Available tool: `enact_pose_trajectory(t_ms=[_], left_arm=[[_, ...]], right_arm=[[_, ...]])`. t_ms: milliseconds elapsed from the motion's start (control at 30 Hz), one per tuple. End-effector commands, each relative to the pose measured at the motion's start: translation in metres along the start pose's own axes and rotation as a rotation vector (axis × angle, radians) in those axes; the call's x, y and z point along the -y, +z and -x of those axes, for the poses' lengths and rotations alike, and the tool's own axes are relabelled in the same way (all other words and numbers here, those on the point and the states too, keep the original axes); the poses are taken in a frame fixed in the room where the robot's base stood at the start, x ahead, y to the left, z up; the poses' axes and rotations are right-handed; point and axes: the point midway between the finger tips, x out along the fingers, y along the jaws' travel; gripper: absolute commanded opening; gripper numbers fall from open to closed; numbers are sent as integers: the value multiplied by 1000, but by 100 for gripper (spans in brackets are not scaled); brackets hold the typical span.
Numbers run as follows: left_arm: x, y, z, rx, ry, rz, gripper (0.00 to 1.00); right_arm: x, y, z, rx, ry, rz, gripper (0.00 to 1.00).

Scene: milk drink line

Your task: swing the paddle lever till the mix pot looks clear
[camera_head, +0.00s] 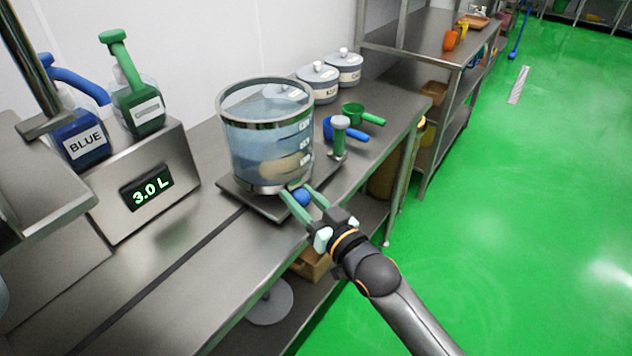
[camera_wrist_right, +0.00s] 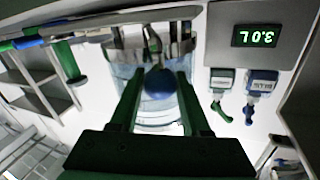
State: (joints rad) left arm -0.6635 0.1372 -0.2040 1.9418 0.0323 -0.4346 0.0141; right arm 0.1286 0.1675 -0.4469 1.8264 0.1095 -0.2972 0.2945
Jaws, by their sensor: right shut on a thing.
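The mix pot (camera_head: 245,135) is a clear, steel-rimmed vessel on a steel plate (camera_head: 238,196), with bluish liquid and level marks. A tan patch (camera_head: 285,167) shows low inside it, and a paler one (camera_head: 280,91) near the top. My right gripper (camera_head: 297,194) is shut on the blue ball knob (camera_head: 302,197) of the paddle lever at the pot's front base. In the right wrist view the knob (camera_wrist_right: 159,84) sits between the green fingers, with the pot (camera_wrist_right: 160,122) behind it. Most of the lever is hidden. My left gripper is not in view.
A display reading 3.0 L (camera_head: 146,188) stands left, with a blue-labelled dispenser (camera_head: 84,142) and a green one (camera_head: 138,105) above it.

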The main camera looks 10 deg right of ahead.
Motion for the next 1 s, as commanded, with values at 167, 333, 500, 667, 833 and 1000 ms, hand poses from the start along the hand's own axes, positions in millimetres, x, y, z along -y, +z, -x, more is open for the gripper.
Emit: enact_pose_trajectory(t_ms=[167, 333, 500, 667, 833, 1000], left_arm=[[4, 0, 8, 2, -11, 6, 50], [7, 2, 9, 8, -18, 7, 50], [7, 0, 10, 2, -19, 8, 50], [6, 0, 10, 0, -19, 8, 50], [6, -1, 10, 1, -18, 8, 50], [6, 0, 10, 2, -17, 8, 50]], right_arm=[[16, 0, -3, -1, -5, -4, 0], [22, 2, -5, -3, -5, -2, 0], [23, 3, -5, -3, -5, -1, 0], [24, 3, -6, -3, -5, -1, 0], [23, 3, -6, -3, -5, -1, 0], [23, 3, -5, -3, -4, -1, 64]])
